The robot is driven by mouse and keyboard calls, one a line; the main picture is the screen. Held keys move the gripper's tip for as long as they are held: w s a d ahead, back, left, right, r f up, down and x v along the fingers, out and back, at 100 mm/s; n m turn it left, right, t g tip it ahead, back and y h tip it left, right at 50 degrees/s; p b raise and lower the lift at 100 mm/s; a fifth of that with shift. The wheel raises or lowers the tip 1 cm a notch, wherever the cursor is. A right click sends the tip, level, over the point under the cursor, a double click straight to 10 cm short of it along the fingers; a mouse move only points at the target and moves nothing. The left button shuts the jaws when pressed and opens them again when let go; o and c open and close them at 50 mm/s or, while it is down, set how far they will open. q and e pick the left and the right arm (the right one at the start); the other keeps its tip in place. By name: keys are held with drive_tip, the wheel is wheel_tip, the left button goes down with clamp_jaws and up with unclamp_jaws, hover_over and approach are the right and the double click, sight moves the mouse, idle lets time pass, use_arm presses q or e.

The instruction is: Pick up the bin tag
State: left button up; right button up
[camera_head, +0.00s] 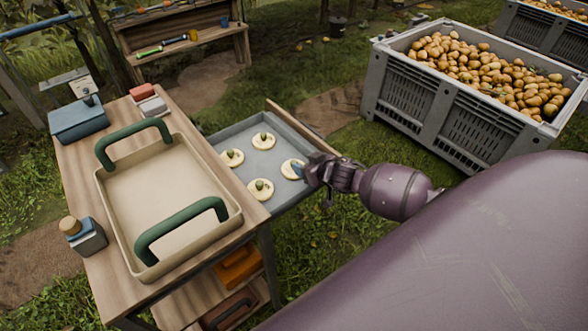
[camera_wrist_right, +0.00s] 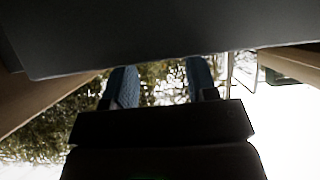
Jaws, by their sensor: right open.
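No piece is clearly marked as the bin tag. Several round cream discs with small green knobs, which may be tags, lie apart in an open grey drawer (camera_head: 222,138); one is the near disc (camera_head: 253,194), another the left disc (camera_head: 225,160). My right gripper (camera_head: 299,171) is at the drawer's right side, over or beside the right disc (camera_head: 287,172) and partly covering it; I cannot tell if they touch. In the right wrist view its two blue-grey fingers (camera_wrist_right: 161,84) are spread with nothing between them. A dark panel (camera_wrist_right: 160,35) fills the top there. My left gripper is out of view.
A cream tray (camera_head: 150,200) with green handles stands on the wooden table (camera_head: 85,165) left of the drawer. A blue box (camera_head: 78,122) and a small bottle-like container (camera_head: 86,238) stand beside it. A pear-filled crate (camera_head: 410,90) is at the back right, on grass.

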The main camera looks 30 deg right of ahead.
sight(287, 170)
drive_tip(key=x, duration=0.4)
drive_tip(key=shift+w+a+f+b, duration=0.15)
drive_tip(key=shift+w+f+b, duration=0.15)
drive_tip(key=shift+b, duration=0.1)
drive_tip(key=c, duration=0.9)
